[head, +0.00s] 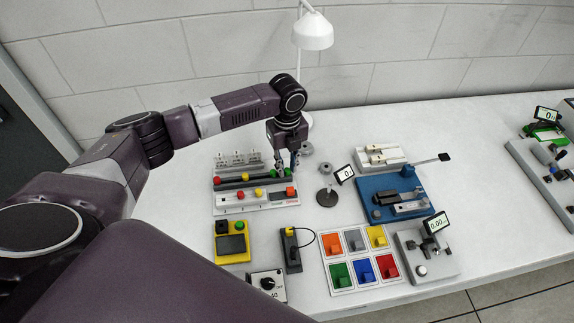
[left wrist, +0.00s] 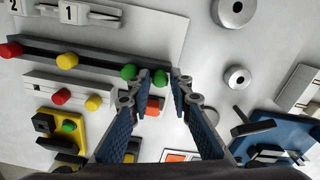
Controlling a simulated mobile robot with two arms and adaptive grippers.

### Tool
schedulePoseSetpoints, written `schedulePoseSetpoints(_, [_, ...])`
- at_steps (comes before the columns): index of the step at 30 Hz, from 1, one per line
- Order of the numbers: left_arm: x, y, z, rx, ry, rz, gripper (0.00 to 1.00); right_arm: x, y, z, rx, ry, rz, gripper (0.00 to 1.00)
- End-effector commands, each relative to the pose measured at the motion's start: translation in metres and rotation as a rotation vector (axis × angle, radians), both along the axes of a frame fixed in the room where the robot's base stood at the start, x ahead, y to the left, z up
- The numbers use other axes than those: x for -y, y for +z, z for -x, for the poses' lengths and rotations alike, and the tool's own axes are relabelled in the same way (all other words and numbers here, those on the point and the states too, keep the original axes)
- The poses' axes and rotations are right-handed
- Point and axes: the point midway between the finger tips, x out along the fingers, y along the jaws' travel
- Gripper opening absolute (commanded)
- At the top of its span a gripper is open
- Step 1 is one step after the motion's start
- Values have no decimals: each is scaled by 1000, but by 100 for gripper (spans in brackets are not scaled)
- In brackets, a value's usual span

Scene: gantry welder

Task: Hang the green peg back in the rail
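My left gripper (head: 291,158) is over the right end of the dark rail (head: 228,184). In the left wrist view the gripper (left wrist: 163,76) is open, its two blue-padded fingers apart. One green peg (left wrist: 159,78) shows in the gap between the fingertips; I cannot tell whether they touch it. A second green peg (left wrist: 129,72) is just left of the left fingertip. Both have round heads and sit along the rail (left wrist: 100,73) line. A yellow peg (left wrist: 67,61) and a red peg (left wrist: 10,50) are further left on it. My right gripper is not in view.
A white block (left wrist: 40,85) in front of the rail bears a red knob (left wrist: 61,96) and a yellow knob (left wrist: 94,103). Colored bins (head: 341,292) and a yellow box (head: 232,254) lie nearer.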

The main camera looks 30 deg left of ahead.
Motion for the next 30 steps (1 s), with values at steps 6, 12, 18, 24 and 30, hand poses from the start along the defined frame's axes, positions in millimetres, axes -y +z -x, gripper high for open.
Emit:
schedulePoseSetpoints(6, [0, 0, 0, 0, 0, 0, 34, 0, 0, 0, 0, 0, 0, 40])
schedulePoseSetpoints(12, [0, 2, 0, 1, 0, -1, 34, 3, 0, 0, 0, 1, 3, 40])
schedulePoseSetpoints(18, [0, 28, -2, 5, 1, 0, 34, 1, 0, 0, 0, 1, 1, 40])
schedulePoseSetpoints(24, [0, 72, -1, 5, 0, 0, 34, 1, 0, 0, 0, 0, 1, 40])
schedulePoseSetpoints(30, [0, 106, -1, 3, 0, 0, 34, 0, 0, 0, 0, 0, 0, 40])
